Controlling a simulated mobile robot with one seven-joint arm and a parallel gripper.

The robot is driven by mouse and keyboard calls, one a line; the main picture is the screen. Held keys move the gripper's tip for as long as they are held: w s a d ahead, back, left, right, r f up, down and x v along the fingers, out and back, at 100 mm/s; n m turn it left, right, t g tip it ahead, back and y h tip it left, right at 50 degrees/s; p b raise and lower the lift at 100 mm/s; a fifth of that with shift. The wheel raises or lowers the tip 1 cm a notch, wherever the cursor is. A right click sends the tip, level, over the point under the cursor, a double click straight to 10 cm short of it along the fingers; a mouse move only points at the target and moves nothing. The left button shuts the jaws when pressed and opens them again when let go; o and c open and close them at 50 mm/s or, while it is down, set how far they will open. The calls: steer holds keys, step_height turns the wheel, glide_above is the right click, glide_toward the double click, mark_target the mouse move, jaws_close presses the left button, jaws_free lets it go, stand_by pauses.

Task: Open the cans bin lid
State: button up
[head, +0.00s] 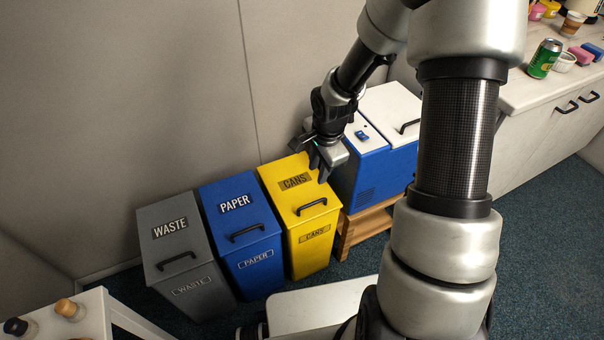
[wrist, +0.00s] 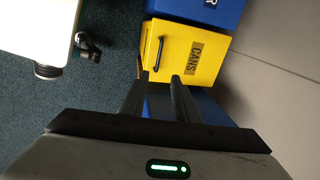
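The yellow cans bin (head: 307,257) stands at the right end of the row of bins. Its lid (head: 288,181) is closed, with a CANS label and a black handle (head: 311,207) near the front edge. My gripper (head: 321,174) is above the right side of the bin, pointing down. In the wrist view the lid (wrist: 203,72) and its handle (wrist: 159,52) lie beyond the fingertips. My gripper's two fingers (wrist: 160,77) are apart with nothing between them, and the handle is outside them.
The blue paper bin (head: 243,207) and the grey waste bin (head: 168,215) stand to the left. A blue and white cooler (head: 376,165) on a wooden stand is close on the right. A counter (head: 545,90) holds a green can (head: 544,59) and cups. A wall is behind the bins.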

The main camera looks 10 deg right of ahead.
step_height(320, 180, down, 2)
steer(key=f, duration=0.1)
steer(key=b, duration=0.5)
glide_above(310, 212)
step_height(310, 212, down, 16)
steer(key=shift+a+r, duration=0.1)
jaws_close()
